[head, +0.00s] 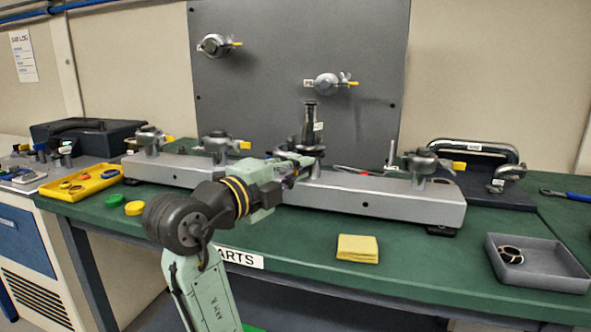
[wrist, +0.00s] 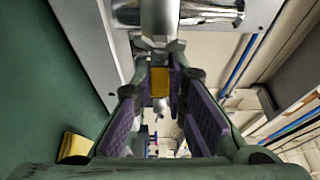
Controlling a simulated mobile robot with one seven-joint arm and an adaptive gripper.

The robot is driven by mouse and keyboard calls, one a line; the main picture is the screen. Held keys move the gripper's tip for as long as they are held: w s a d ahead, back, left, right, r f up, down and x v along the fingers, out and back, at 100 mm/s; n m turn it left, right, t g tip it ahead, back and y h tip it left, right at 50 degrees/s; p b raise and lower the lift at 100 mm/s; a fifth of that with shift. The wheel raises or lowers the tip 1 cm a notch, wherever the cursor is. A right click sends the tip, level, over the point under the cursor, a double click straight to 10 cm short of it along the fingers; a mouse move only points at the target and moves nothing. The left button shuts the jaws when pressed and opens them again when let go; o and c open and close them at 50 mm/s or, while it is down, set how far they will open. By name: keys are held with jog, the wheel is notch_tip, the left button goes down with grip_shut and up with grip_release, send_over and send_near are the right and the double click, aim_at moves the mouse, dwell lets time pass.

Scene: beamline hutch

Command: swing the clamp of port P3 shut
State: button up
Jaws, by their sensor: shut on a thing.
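A long silver rail (head: 400,200) on the green bench carries several ports with clamps. The port at my gripper, third from the left, has a tall dark metal fitting (head: 310,112) standing upright on it; I cannot read its label. Its clamp shows a wing nut (wrist: 160,47) and a yellow tab (wrist: 160,82) in the wrist view. My gripper (wrist: 160,88) is shut on the yellow tab, with purple finger pads on either side. In the head view my gripper (head: 290,172) is at the clamp, partly hidden by my arm. Whether the clamp is closed cannot be seen.
Other clamps (head: 220,143) (head: 425,160) stand along the rail. A grey panel (head: 260,80) rises behind. In front lie a yellow cloth stack (head: 357,248), a grey tray (head: 535,275) and yellow and green caps (head: 134,208). The bench front right of my arm is mostly free.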

grip_shut()
jog(key=shift+f, duration=0.1)
dwell(0.3)
jog(key=shift+d, duration=0.1)
